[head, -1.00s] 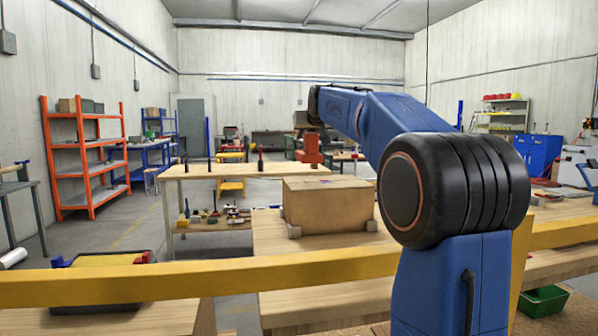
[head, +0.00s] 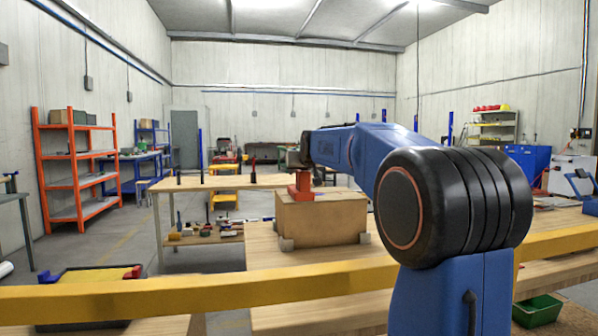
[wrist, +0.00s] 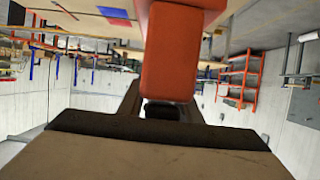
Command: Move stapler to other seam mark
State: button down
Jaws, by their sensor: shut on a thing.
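The orange-red stapler (head: 301,188) is held upright by my gripper (head: 298,163) at the left part of the cardboard box (head: 325,218). In the head view its lower end overlaps the box's top; I cannot tell whether it touches. The stapler (wrist: 170,55) fills the upper middle of the wrist view, with my dark gripper (wrist: 165,103) shut on it. The wrist view also shows a red mark (wrist: 113,12) and a blue mark (wrist: 119,22) on a tan surface beside the stapler. The stapler hides part of that surface.
The box rests between grey corner blocks (head: 286,243) on a wooden table (head: 262,262). A yellow rail (head: 200,298) crosses in front. A long bench (head: 225,182) stands behind, and a black tray (head: 90,285) is at the lower left.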

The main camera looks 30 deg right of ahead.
jog(key=shift+r, duration=0.1)
jog(key=c, duration=1.3)
grip_release()
jog(key=shift+s, duration=0.2)
jog(key=v, duration=1.1)
jog(key=shift+s+a+r, duration=0.1)
jog(key=shift+s+r, duration=0.05)
jog(key=shift+s, duration=0.1)
